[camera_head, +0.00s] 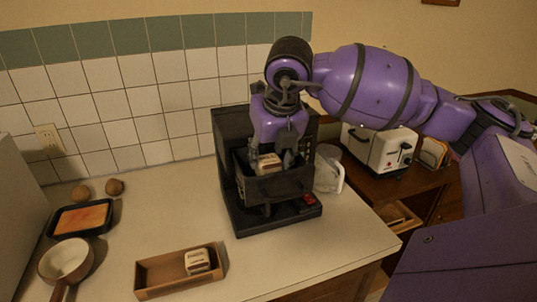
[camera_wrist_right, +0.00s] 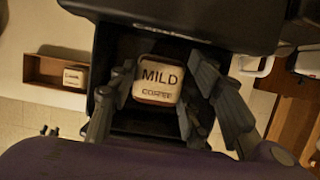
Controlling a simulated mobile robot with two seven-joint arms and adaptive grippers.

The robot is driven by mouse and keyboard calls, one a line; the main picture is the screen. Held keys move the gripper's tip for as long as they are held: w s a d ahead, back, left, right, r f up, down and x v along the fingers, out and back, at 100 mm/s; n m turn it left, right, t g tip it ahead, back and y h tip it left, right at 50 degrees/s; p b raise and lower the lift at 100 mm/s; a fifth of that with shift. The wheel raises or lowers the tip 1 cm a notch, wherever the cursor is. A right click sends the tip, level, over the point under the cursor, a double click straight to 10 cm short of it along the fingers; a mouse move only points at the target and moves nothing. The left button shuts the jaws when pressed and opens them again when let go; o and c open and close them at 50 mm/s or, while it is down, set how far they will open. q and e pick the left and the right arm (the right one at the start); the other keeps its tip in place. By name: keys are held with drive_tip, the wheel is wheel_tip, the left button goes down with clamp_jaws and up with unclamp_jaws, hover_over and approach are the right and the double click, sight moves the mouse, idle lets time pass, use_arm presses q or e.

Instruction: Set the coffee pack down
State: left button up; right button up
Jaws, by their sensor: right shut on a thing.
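A small white-and-brown coffee pack (camera_head: 267,163) is between the fingers of my right gripper (camera_head: 272,158), which is shut on it. The pack is at the open, dark basket (camera_head: 284,187) of the black coffee maker (camera_head: 230,140). In the right wrist view the pack (camera_wrist_right: 158,80) shows its label, "MILD COFFEE", face up inside the basket's outline (camera_wrist_right: 150,128). I cannot tell whether the pack touches the basket floor. My left gripper is not in view.
A wooden tray (camera_head: 152,292) holding another coffee pack (camera_head: 197,261) is at the front. A glass jug (camera_head: 327,172) stands right of the coffee maker, and a toaster (camera_head: 385,150) beyond.

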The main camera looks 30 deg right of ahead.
drive_tip(key=o, duration=0.9)
drive_tip(key=shift+r, duration=0.45)
drive_tip(key=v, duration=1.1)
drive_tip(key=shift+s+r, duration=0.2)
